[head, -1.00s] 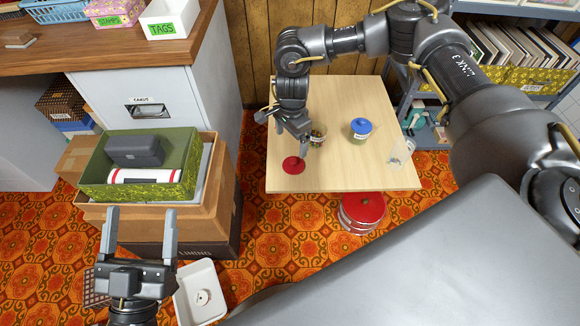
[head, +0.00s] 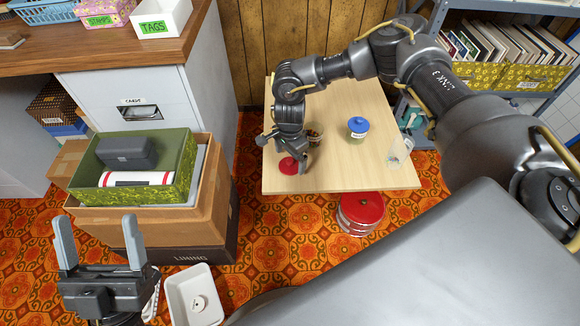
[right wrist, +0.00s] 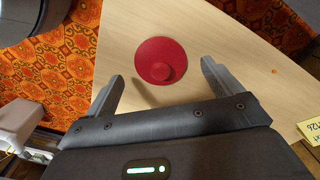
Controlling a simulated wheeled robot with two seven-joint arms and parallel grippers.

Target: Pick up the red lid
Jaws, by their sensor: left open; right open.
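The red lid (head: 288,166) lies flat on the light wooden table (head: 350,175), near its front left part. In the right wrist view the lid (right wrist: 155,60) is a red disc with a round knob on top. My right gripper (head: 292,160) is open just above the lid. In the right wrist view its two fingers (right wrist: 160,85) are spread, and the lid is beyond and between their tips, with nothing held. My left gripper (head: 97,240) is open and empty at the lower left, away from the table, in front of the stacked boxes.
A jar with a blue lid (head: 357,128) and a clear jar (head: 398,152) stand to the right on the table. Another jar (head: 314,134) is partly hidden behind my right gripper. A red round tin (head: 360,212) sits under the table's front edge. A green box (head: 150,165) stands left.

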